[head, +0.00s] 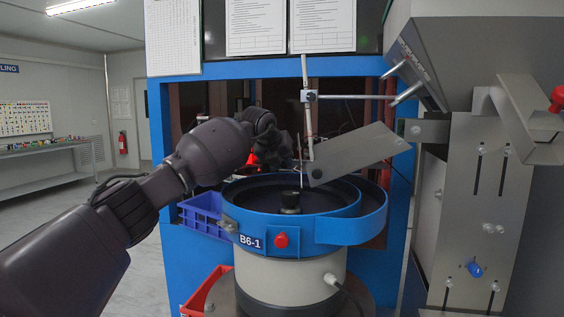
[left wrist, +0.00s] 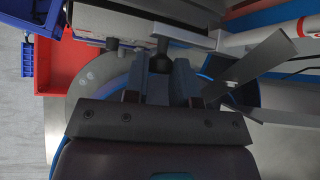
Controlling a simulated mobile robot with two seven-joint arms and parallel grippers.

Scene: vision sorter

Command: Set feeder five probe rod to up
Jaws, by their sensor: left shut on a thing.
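The probe rod (head: 308,122) is a thin pale upright rod above the bowl of the feeder (head: 292,237) labelled B6-1. A clamp (head: 309,96) on a horizontal bar holds it. My left gripper (head: 300,163) reaches in from the left over the bowl, at the rod's lower part, and is shut on it. The arm and a slanted grey plate hide part of the contact. In the left wrist view the fingers (left wrist: 158,88) stand on both sides of a dark knob-like piece (left wrist: 160,58); I cannot tell which part this is. My right gripper is not in view.
The slanted grey plate (head: 352,153) lies close on the gripper's right. A blue bin (head: 203,212) and a red bin (head: 203,290) sit left of the feeder. A large grey hopper (head: 480,50) stands at the right. The floor at the left is clear.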

